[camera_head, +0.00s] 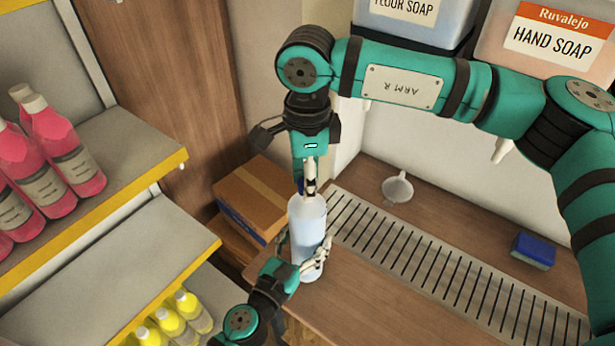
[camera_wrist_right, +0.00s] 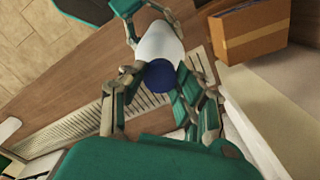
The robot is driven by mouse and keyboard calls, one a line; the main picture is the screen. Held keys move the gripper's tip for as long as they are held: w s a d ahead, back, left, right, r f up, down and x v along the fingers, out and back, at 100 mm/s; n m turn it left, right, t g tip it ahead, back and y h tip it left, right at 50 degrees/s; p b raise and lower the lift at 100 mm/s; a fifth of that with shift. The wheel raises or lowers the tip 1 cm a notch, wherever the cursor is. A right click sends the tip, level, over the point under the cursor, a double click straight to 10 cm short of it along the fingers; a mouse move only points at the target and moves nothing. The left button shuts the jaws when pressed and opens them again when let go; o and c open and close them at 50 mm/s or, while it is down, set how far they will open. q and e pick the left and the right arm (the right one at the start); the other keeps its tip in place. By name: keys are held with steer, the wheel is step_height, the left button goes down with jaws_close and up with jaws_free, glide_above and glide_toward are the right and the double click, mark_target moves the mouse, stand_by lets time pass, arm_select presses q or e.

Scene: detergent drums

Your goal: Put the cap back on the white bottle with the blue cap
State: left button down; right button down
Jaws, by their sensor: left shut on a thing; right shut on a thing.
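The white bottle (camera_head: 308,232) stands upright at the left end of the wooden counter; it also shows in the right wrist view (camera_wrist_right: 160,42). My left gripper (camera_head: 303,258) is shut on its lower body from the left. My right gripper (camera_head: 309,180) points down from above and is shut on the blue cap (camera_wrist_right: 160,77), its fingers around it. The cap is in line with the bottle's top. In the head view only a sliver of blue shows between the fingers. The bottle's neck is hidden, so I cannot tell whether the cap touches it or is seated.
A cardboard box (camera_head: 254,197) is left of the bottle. A slotted drain grate (camera_head: 430,268), a funnel (camera_head: 397,188) and a blue sponge (camera_head: 533,250) are to the right. Large soap drums (camera_head: 548,38) stand behind.

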steer(key=c, duration=0.9)
jaws_free()
step_height(320, 180, up, 12)
arm_select(q)
steer(key=shift+c, duration=0.2)
jaws_free()
steer(key=shift+s, duration=0.1)
